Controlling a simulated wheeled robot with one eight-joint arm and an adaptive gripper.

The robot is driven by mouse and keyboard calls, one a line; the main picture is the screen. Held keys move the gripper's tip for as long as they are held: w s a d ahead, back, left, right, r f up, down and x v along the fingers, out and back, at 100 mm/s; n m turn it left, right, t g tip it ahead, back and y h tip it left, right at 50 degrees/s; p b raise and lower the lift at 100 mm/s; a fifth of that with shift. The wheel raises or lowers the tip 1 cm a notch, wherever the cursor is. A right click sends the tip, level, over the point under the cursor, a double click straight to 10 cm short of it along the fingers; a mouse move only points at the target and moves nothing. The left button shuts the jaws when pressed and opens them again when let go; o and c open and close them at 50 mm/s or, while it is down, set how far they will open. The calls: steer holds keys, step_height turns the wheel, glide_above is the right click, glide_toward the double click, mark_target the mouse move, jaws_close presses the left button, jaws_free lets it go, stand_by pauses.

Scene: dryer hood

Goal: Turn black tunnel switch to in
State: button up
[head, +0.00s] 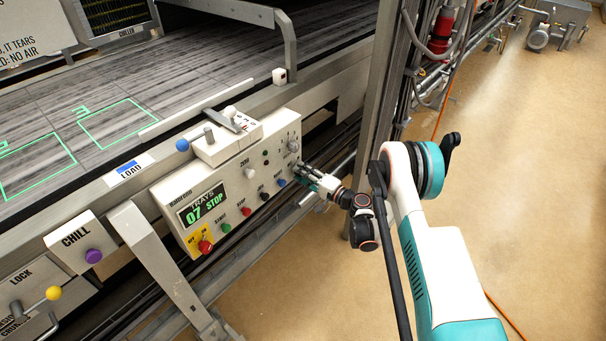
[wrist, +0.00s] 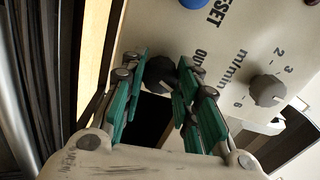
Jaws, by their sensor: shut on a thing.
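The black tunnel switch (wrist: 158,72) is a round dark knob on the cream control panel (wrist: 228,32). In the wrist view it sits between the green pads of my gripper (wrist: 162,76), which is shut on it. The word OUT shows just right of the knob; no IN label is visible, and the pads partly cover the knob, so its pointing direction cannot be told. In the head view my gripper (head: 307,176) reaches the panel's right end from the right and hides the switch.
Close by are a grey m/min dial (wrist: 267,90) and a blue RESET button (head: 282,183). Several other buttons and a display (head: 203,207) lie left along the panel. A steel post (head: 376,90) stands right of the panel. Open floor (head: 540,180) lies to the right.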

steer(key=shift+m, duration=2.2)
steer(key=o, duration=1.1)
steer(key=shift+d, duration=0.1)
steer(key=shift+c, duration=0.2)
